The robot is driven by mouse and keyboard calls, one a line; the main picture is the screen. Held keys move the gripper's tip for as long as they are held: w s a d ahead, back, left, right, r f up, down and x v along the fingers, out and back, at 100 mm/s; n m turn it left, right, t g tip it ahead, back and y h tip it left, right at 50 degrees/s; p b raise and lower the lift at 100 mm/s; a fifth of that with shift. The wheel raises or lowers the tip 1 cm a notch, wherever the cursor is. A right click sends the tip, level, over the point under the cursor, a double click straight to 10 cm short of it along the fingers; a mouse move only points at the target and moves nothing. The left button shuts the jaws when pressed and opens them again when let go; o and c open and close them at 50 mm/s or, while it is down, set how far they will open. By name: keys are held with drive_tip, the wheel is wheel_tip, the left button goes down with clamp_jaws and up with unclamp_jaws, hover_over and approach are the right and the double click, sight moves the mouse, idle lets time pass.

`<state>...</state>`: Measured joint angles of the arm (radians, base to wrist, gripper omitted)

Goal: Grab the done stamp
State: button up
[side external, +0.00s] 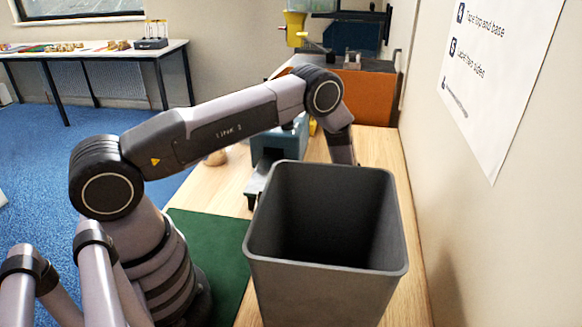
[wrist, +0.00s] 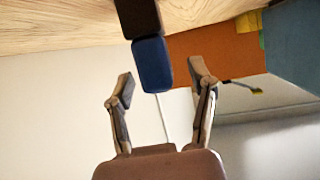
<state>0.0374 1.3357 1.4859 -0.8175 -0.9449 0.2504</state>
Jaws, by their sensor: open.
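In the wrist view, which looks upside down, a two-part block stands out from the wood surface. It has a blue end (wrist: 152,64) and a dark brown part (wrist: 138,17) cut off by the frame edge. It may be the done stamp, but I see no lettering. My gripper (wrist: 161,79) is open, with one finger on each side and the blue end near the gap between the fingertips. I cannot tell the exact depth, and nothing is clasped. In the side view the bin hides my gripper and the stamp.
A tall dark grey bin (side external: 262,277) stands in the foreground of the wooden bench (side external: 415,250). A green mat (side external: 220,240) lies left of it. Behind are a blue-grey machine (side external: 272,145) and an orange box (side external: 366,98). The wall (side external: 480,235) borders the bench on the right.

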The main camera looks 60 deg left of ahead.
clamp_jaws()
idle(0.3)
